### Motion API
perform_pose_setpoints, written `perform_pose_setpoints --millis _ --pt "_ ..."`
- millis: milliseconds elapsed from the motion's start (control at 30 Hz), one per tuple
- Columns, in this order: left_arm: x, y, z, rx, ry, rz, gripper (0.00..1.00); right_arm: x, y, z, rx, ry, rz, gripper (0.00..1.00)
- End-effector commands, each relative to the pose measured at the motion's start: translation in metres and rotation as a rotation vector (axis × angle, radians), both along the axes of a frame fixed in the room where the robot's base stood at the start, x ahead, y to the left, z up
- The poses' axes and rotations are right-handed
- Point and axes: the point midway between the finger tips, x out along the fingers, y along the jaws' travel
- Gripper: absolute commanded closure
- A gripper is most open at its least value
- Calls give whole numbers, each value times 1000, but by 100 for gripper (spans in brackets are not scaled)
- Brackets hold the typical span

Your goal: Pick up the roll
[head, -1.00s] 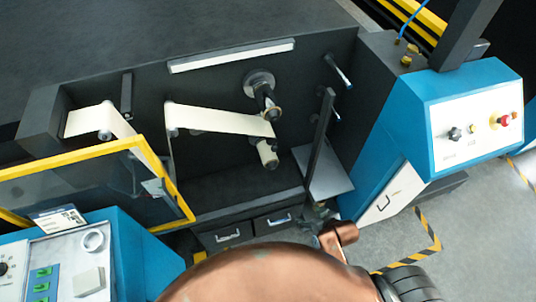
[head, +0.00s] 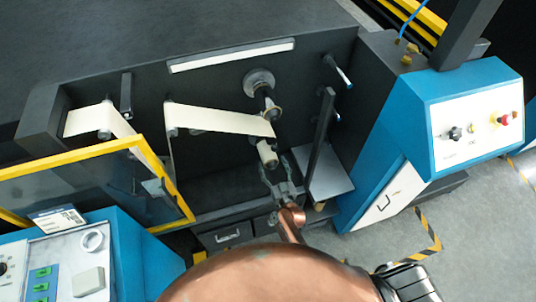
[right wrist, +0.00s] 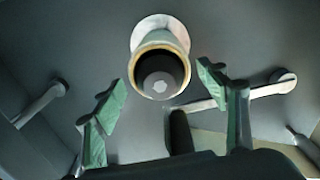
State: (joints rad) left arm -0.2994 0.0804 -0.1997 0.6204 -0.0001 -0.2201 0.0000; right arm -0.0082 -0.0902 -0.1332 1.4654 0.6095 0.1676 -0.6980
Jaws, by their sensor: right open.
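My right gripper (head: 278,172) is open and empty, just below the roll in the head view. In the right wrist view its green-padded fingers (right wrist: 160,95) stand apart on either side of the roll's lower part, with visible gaps. I cannot tell how far ahead the roll lies. My left gripper is not in view.
A dark upright bar (head: 321,135) and a grey plate (head: 325,176) stand to the right. A yellow-framed guard (head: 168,178) is at left. Drawers (head: 228,236) lie below.

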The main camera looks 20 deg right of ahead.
Motion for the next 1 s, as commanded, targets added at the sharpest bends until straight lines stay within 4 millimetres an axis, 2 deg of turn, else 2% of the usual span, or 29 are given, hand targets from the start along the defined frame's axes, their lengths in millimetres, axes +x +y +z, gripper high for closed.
perform_pose_setpoints --millis 500,800,1000 --pt "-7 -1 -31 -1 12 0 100 63 4 -4 1 2 1 33" --pt "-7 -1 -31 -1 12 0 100 69 4 -2 1 2 2 33" --pt "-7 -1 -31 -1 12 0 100 68 4 -2 0 2 2 46"
